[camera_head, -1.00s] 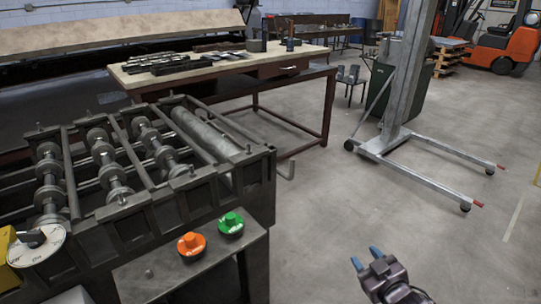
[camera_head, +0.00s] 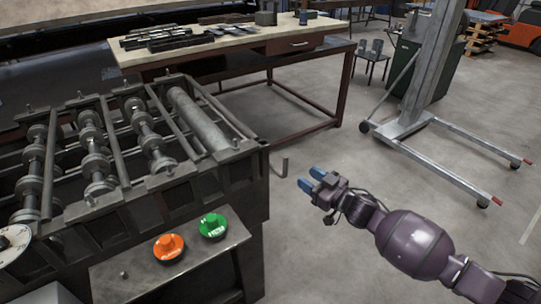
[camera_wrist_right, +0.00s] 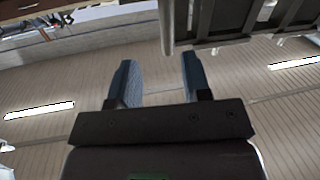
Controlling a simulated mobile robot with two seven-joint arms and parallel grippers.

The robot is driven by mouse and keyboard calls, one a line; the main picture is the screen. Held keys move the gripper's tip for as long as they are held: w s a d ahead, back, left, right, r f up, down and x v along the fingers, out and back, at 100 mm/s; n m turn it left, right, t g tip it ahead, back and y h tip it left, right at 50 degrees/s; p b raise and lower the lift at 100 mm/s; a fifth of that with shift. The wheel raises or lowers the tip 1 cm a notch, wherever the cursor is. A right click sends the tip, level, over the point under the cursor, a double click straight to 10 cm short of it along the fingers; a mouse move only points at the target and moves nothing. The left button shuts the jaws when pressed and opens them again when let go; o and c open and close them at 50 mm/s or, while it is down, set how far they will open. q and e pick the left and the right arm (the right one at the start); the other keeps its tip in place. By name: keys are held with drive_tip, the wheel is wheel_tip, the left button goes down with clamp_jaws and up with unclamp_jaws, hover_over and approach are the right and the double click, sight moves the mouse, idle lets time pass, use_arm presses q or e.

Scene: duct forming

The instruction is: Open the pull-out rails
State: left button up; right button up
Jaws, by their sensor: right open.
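The roll-forming machine (camera_head: 130,150) fills the left side of the head view, with its rollers on top. A small upright grey bent bar (camera_head: 284,166) sticks out low at its right side; it may be part of the pull-out rails, but I cannot tell. My right gripper (camera_head: 311,178) has blue fingertips, spread apart and empty, just right of this bar and apart from it. In the right wrist view the open fingers (camera_wrist_right: 159,65) have nothing between them. A grey bar (camera_wrist_right: 167,25) shows beyond them at the top. My left gripper is out of view.
An orange button (camera_head: 168,246) and a green button (camera_head: 212,226) sit on the machine's front shelf. A workbench (camera_head: 250,40) with metal parts stands behind. A wheeled lift (camera_head: 410,110) stands right of it. The floor between is clear.

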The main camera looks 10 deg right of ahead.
sight(280, 174)
drive_tip(key=shift+m, duration=0.5)
drive_tip(key=x, duration=0.7)
drive_tip(key=b+x, duration=0.1)
drive_tip(key=x, duration=0.2)
drive_tip(key=shift+a+r, duration=0.35)
drive_tip(key=shift+a, duration=0.2)
drive_tip(key=shift+c, duration=0.2)
clamp_jaws()
